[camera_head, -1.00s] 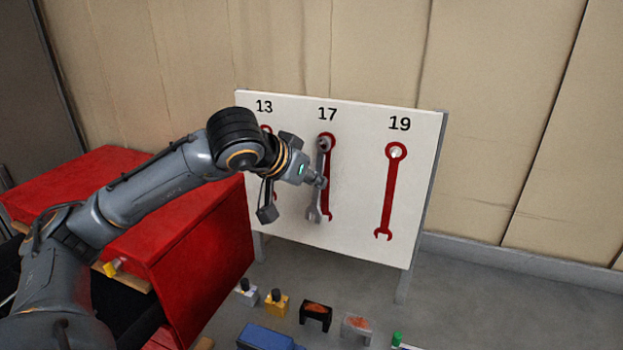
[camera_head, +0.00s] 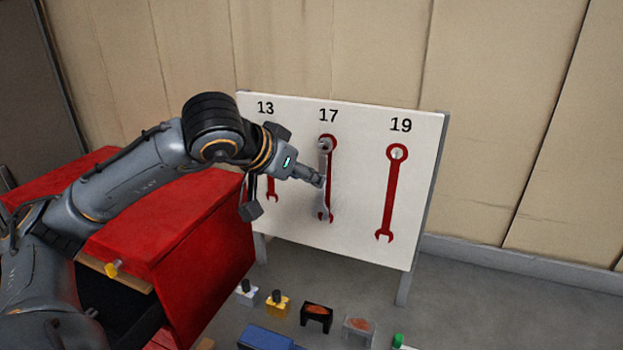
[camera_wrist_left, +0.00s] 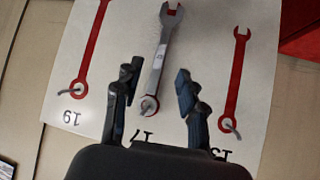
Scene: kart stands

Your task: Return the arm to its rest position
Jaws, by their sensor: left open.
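My left arm comes in from the left, and its gripper (camera_head: 318,178) is in front of the white board (camera_head: 355,240). A grey wrench (camera_head: 325,200) hangs on the board over the red outline under 17. In the left wrist view the gripper (camera_wrist_left: 155,85) is open, with a finger on each side of the wrench (camera_wrist_left: 160,62) and gaps between. The wrench's ring end sits around a peg near the 17 label. The red outlines under 19 (camera_head: 390,195) and 13 (camera_head: 271,188) show no wrench on them. My right gripper is not in view.
A red cabinet (camera_head: 205,240) with an open drawer stands at the left, below my arm. Several small parts, including a yellow one (camera_head: 277,304) and a blue block (camera_head: 265,338), lie in front of the board. A beige wall (camera_head: 490,110) is behind.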

